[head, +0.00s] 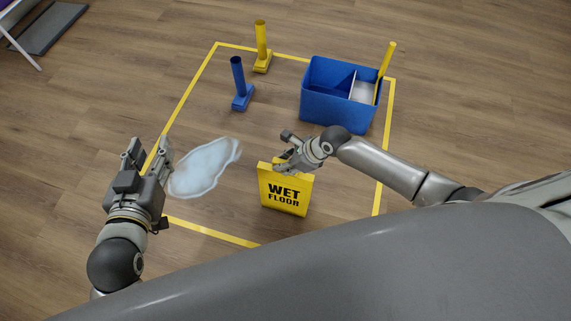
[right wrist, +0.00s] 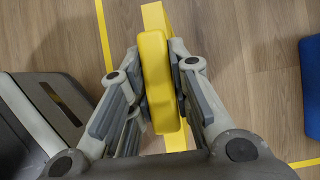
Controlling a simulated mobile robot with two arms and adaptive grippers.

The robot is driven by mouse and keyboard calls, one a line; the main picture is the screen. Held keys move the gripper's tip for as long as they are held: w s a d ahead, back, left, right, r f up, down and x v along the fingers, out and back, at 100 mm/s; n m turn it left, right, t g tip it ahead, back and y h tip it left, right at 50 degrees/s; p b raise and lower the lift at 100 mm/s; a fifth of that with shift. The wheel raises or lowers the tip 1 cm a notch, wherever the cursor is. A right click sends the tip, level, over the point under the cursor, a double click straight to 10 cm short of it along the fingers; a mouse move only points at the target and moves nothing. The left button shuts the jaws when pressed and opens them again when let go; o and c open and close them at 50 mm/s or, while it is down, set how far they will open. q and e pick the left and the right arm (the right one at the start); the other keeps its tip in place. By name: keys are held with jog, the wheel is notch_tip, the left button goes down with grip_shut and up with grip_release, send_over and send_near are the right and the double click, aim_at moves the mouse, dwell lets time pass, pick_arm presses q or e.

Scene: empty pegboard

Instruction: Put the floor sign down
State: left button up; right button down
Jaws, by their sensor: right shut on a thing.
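The yellow floor sign (head: 286,188) with "WET FLOOR" in black is upright in the head view, inside the yellow floor outline. My right gripper (head: 287,158) is at its top edge. In the right wrist view the gripper's fingers (right wrist: 158,85) are shut on the yellow top part of the sign (right wrist: 154,70). I cannot tell whether the sign's bottom touches the floor. My left gripper (head: 146,154) is empty, with its two fingers apart, near the left line of the outline.
A pale puddle (head: 204,167) lies left of the sign. A blue bucket (head: 325,105) with a yellow handle stands at the back right. A blue (head: 239,85) and a yellow upright tool (head: 262,48) stand at the back. The floor between puddle and bucket is clear.

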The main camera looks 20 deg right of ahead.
dwell(0.3)
jog(key=c, duration=1.3)
grip_release()
